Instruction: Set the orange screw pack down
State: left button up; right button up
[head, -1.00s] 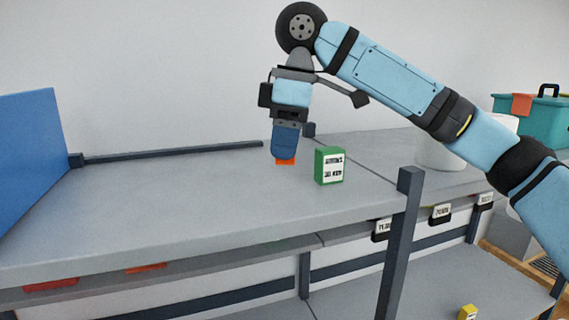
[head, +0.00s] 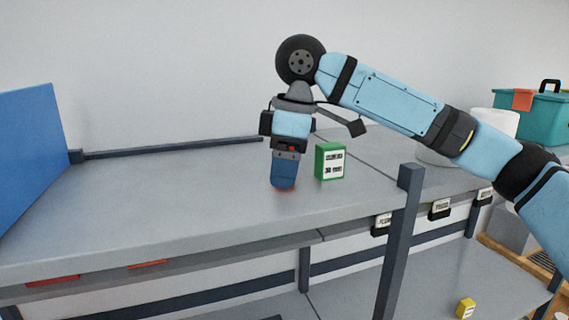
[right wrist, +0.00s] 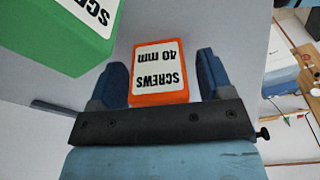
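The orange screw pack (right wrist: 160,72), labelled "SCREWS 40 mm", stands between the two blue fingers of my right gripper (right wrist: 163,80) in the right wrist view. A gap shows between the pack and the right-hand finger; the left-hand finger is close beside it. In the head view my right gripper (head: 284,187) points down at the grey shelf top (head: 180,205). The near finger hides almost all of the pack there, with only an orange-red tint at the fingertip. The gripper looks open around the pack. My left gripper is not in view.
A green screw box (head: 330,162) stands close to the right of the gripper; it also shows in the right wrist view (right wrist: 60,35). A dark post (head: 400,235) rises at the shelf's front right. The shelf top to the left is clear.

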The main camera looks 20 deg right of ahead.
notch_tip(320, 180, up, 12)
jog(key=d+b, duration=0.1)
jog(key=shift+s+d+b, duration=0.35)
jog(key=shift+d+b, duration=0.05)
dwell(0.3)
